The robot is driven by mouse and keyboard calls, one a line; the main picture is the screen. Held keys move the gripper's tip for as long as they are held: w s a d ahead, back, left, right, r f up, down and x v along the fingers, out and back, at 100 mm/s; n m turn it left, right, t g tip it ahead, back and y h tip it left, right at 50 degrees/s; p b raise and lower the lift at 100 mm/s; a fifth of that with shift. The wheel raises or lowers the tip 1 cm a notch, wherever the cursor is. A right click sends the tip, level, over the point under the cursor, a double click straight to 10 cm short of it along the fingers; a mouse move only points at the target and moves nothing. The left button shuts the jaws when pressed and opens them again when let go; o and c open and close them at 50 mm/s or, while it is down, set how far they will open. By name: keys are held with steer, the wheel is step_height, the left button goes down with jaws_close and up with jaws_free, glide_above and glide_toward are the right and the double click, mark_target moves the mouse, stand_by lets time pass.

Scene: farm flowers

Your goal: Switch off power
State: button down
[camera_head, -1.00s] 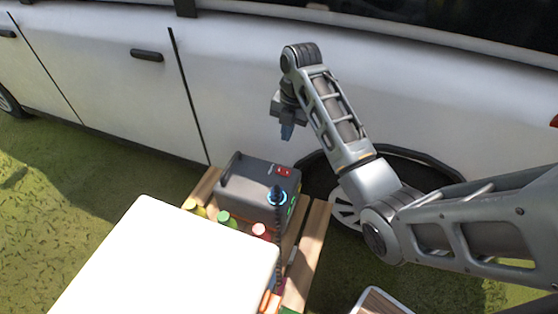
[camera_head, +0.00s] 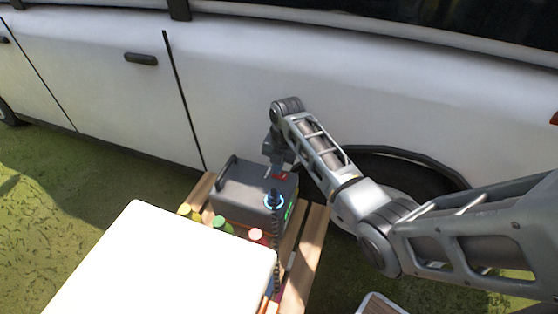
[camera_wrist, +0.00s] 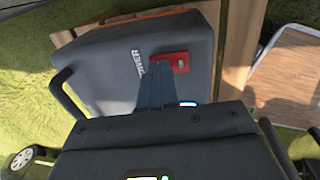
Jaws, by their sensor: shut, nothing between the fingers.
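A dark grey power box (camera_head: 238,188) with a carry handle stands on a wooden pallet beside the white van. A red switch (camera_head: 282,176) is on its top; in the wrist view the red switch (camera_wrist: 181,62) sits beside the "POWER" lettering. My gripper (camera_head: 276,172) points down over the box top at the switch. In the wrist view my shut fingers (camera_wrist: 153,66) are empty, their tips right beside the left end of the switch and partly covering that area. I cannot tell whether they touch it. A glowing blue ring (camera_head: 274,201) with a plug and cable is on the box's near face.
A white surface (camera_head: 165,265) fills the lower left foreground. Several coloured round-topped items, one pink (camera_head: 257,234), stand between it and the box. The white van (camera_head: 300,75) closes off the back. The wooden pallet (camera_head: 313,245) shows on the right, with grass around it.

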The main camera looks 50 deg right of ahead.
steer(key=shift+w+f, duration=0.1)
steer(key=shift+f, duration=0.2)
stand_by(0.4)
steer(key=shift+s+d+r+p, duration=0.2)
steer(key=shift+s+d+p, duration=0.05)
steer(key=shift+s+p, duration=0.55)
steer(key=shift+w, duration=0.1)
